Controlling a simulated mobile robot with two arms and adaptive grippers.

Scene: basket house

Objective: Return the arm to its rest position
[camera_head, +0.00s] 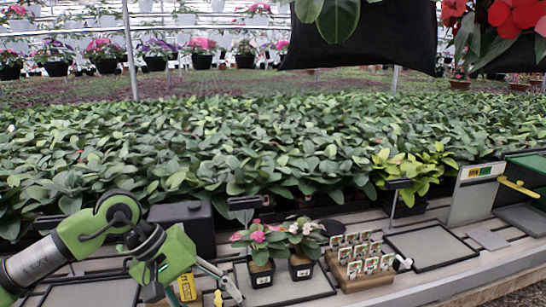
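My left arm comes in from the left, green and grey, bent low over the bench. A pale grey finger of my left gripper (217,280) reaches down beside the dark tray (318,287), left of a potted pink-flowered plant (262,272). The finger appears apart from this pot. The other finger is not clear, so I cannot tell how far the gripper is open. Nothing is visibly held. A potted white-flowered plant (301,270) stands upright right beside the pink one. My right arm and gripper are out of view.
A wooden block with several small labelled packets (363,262) stands right of the plants. Farther right are an empty dark-rimmed tray (432,248) and a green-and-grey device (475,190). A black box (190,222) stands behind the arm. Dense leafy plants (240,145) fill the back.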

